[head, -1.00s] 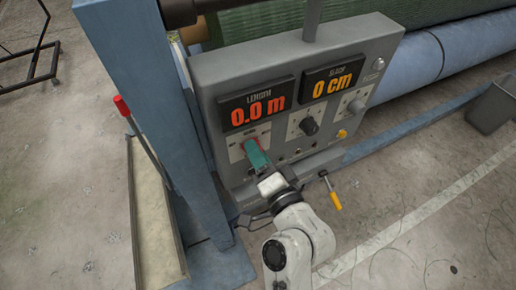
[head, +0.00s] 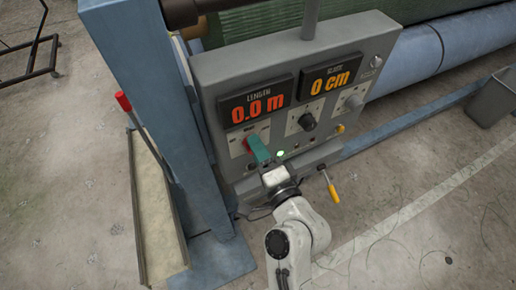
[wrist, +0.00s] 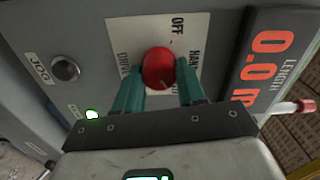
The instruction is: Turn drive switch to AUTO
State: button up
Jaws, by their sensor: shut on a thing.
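The drive switch is a round red knob (wrist: 158,68) on a white plate (wrist: 128,32) of the grey control panel; in the head view the red knob (head: 249,139) shows just past my fingers. The plate reads OFF, HAND and DRIVE in the wrist view; part of it is hidden by my fingers. My gripper (wrist: 160,84) has teal fingers on either side of the knob and is shut on it. It also shows in the head view (head: 257,147). No AUTO label is readable, and I cannot tell which position the knob points to.
A green lamp (wrist: 91,114) is lit on the panel, beside a JOG button (wrist: 65,68). A black knob (head: 308,121) and a yellow-handled lever (head: 332,193) are to the right. A blue post (head: 150,110) stands left.

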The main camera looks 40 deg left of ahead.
jog(key=o, duration=1.1)
jog(key=shift+c, duration=0.2)
jog(key=b+v, duration=0.3)
jog(key=v, duration=0.7)
jog(key=shift+d, duration=0.35)
jog(key=shift+s+f, duration=0.1)
